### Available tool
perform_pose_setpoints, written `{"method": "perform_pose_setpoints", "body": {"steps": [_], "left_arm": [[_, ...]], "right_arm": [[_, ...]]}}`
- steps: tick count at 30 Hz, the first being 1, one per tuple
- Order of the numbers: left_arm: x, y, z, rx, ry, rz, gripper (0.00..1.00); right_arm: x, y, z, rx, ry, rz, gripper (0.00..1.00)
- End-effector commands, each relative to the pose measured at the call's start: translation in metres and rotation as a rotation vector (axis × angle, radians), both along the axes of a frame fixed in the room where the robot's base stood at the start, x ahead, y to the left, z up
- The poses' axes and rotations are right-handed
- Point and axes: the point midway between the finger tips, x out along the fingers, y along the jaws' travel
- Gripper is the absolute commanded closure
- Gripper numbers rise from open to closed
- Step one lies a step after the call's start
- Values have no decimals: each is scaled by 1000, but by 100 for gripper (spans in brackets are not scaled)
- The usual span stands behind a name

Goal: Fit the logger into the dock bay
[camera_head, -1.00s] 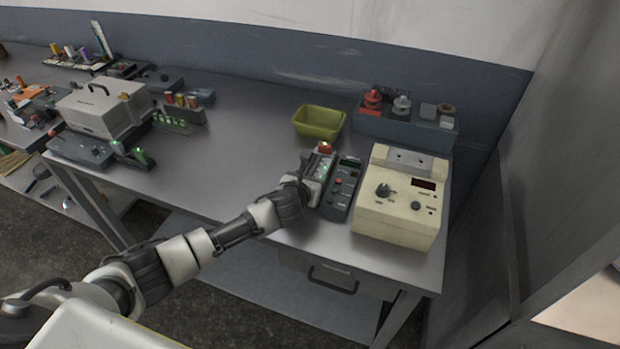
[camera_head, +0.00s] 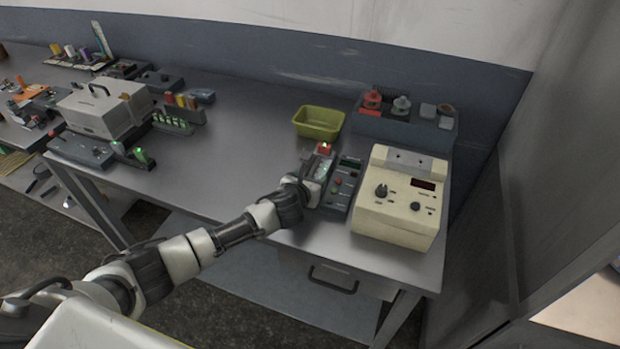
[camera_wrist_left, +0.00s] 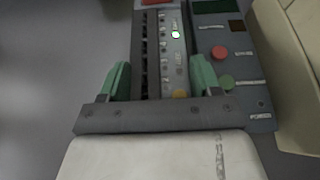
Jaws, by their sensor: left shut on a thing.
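The logger (camera_wrist_left: 176,52), a long light grey block with small lights, a yellow button and a dark slotted side, lies between the green-padded fingers of my left gripper (camera_wrist_left: 160,78). In the head view my left gripper (camera_head: 314,181) is shut on it, and its lit face (camera_head: 322,169) shows just past the fingers. The dark dock unit (camera_head: 346,182), with a display and red and green buttons, is directly right of the logger; it also shows in the wrist view (camera_wrist_left: 236,70). The bay is hidden; I cannot tell how deep the logger sits. My right gripper is out of view.
A red block (camera_head: 325,148) is just beyond the logger. A cream instrument box (camera_head: 402,205) stands close on the right. A yellow-green bin (camera_head: 319,122) and a blue-grey parts rack (camera_head: 404,124) are behind. The bench left of my gripper is clear.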

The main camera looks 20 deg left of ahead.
Motion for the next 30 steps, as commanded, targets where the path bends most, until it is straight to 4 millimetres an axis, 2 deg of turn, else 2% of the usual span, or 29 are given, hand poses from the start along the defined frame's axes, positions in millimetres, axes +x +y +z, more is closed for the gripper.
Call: {"method": "perform_pose_setpoints", "body": {"steps": [29,30], "left_arm": [[-1,-1,-6,-1,3,-2,70],[-1,-1,-6,1,4,-1,35]], "right_arm": [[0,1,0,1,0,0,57],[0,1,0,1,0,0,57]]}}
